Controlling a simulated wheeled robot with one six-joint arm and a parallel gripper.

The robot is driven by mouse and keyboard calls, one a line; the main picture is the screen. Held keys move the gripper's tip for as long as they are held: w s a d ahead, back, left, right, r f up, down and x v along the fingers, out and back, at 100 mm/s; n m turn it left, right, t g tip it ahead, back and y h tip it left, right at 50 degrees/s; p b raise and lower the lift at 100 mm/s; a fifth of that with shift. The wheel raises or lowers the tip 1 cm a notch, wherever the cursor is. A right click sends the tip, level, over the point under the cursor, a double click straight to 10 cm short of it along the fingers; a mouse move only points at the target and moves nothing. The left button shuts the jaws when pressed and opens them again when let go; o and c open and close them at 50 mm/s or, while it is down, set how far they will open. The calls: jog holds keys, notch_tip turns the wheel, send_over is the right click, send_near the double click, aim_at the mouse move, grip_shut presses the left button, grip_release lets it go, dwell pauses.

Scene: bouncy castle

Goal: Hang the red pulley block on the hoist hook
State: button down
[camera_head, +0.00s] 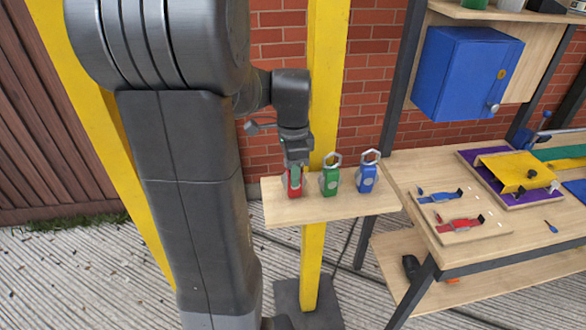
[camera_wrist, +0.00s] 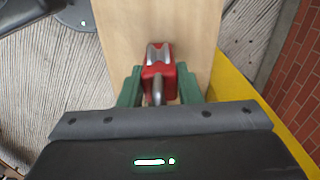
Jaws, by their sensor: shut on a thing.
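The red pulley block (camera_head: 294,186) stands at the left of a small wooden shelf (camera_head: 280,213), with a green and a blue block beside it. My gripper (camera_head: 294,168) reaches down onto the red block from above. In the wrist view the red block (camera_wrist: 158,75) sits between the green fingers of my gripper (camera_wrist: 158,88), which are shut on it. Its grey metal parts show, and the wooden shelf (camera_wrist: 190,30) lies beneath it. I cannot tell whether the block still touches the shelf. I see no hoist hook that I can make out in either view.
The green pulley block (camera_head: 329,182) and the blue pulley block (camera_head: 367,178) stand close to the right. A yellow post (camera_head: 326,80) rises behind the shelf. A workbench (camera_head: 400,175) with tools and a blue cabinet (camera_head: 465,75) are to the right.

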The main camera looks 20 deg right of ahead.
jog(key=shift+f, duration=0.2)
jog(key=c, duration=1)
grip_release()
jog(key=shift+c, duration=0.2)
jog(key=shift+b, duration=0.4)
notch_tip(320, 180, up, 14)
jog(key=shift+w+d, duration=0.15)
jog(key=shift+w, duration=0.05)
notch_tip(320, 180, down, 14)
jog(key=shift+s+r+p, duration=0.1)
jog(key=shift+s+p, duration=0.05)
jog(key=shift+p, duration=0.15)
jog(key=shift+r, duration=1.15)
